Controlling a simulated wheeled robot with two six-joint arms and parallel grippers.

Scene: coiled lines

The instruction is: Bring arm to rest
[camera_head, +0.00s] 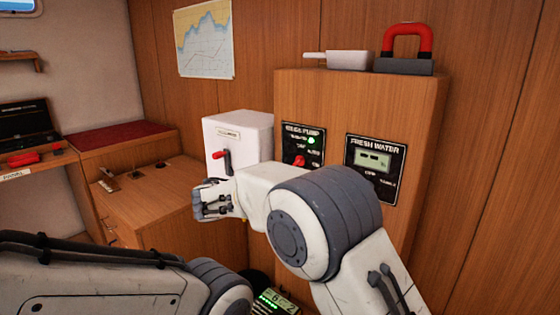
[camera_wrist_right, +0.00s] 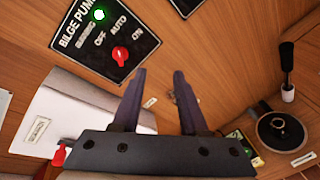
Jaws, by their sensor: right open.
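My right arm (camera_head: 325,220) reaches in from the lower right of the head view, bent, with its hand in front of the white box and the wooden locker. In the right wrist view my right gripper (camera_wrist_right: 158,78) is open, with two dark fingers apart and nothing between them. It is near the bilge pump panel (camera_wrist_right: 88,42), which has a lit green lamp and a red knob (camera_wrist_right: 120,54). The panel also shows in the head view (camera_head: 291,147). My left arm (camera_head: 110,290) lies across the lower left of the head view; its gripper is not visible.
A white box (camera_head: 250,130) with a red-handled lever stands left of the panel. A fresh water panel (camera_head: 374,167) is on the cabinet. A red-handled item (camera_head: 407,48) and a white object (camera_head: 349,59) rest on top. A wooden locker (camera_head: 150,200) stands at left.

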